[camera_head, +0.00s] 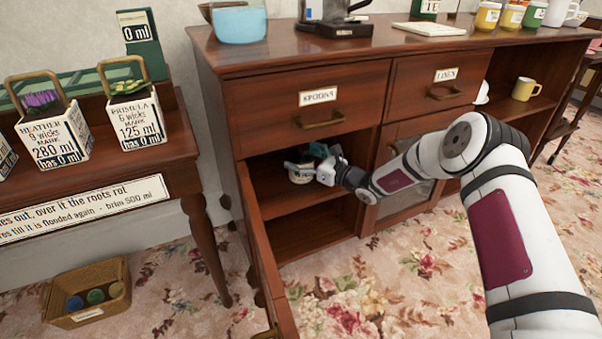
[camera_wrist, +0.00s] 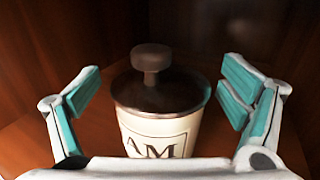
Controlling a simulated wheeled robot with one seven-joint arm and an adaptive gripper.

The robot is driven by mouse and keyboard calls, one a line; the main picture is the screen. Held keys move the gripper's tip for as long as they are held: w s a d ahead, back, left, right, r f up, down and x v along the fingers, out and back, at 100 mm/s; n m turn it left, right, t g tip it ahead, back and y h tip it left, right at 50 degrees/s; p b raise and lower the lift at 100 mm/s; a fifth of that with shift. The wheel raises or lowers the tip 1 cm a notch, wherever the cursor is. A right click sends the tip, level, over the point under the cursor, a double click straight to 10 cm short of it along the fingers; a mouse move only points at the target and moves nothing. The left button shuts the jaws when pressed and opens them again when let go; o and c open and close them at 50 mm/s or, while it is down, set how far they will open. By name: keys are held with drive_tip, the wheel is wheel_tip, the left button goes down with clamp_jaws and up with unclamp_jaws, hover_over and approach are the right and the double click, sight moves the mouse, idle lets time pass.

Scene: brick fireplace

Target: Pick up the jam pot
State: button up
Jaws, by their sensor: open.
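The jam pot (camera_wrist: 158,120) is a cream pot with a dark lid, a round knob and black letters "AM" on its front. It stands upright on a wooden shelf inside the open cupboard. In the head view the pot (camera_head: 299,176) is partly hidden by my gripper (camera_head: 310,162). In the wrist view my gripper (camera_wrist: 160,103) is open, with one teal-padded finger on each side of the pot. Gaps show between the fingers and the pot. The pot's lower part is hidden by the gripper's body.
The cupboard door (camera_head: 262,250) hangs open at the left of the compartment. The shelf (camera_head: 280,203) and side walls enclose the gripper, with a drawer (camera_head: 318,97) above. A side table (camera_head: 150,165) with labelled plant pots stands left. A basket (camera_head: 88,293) sits on the carpet.

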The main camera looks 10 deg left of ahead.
drive_tip(key=shift+w+a, duration=0.2)
drive_tip(key=shift+a, duration=0.05)
drive_tip(key=shift+c, duration=0.6)
drive_tip(key=c, duration=1.8)
drive_tip(key=shift+r, duration=0.1)
drive_tip(key=shift+c, duration=0.8)
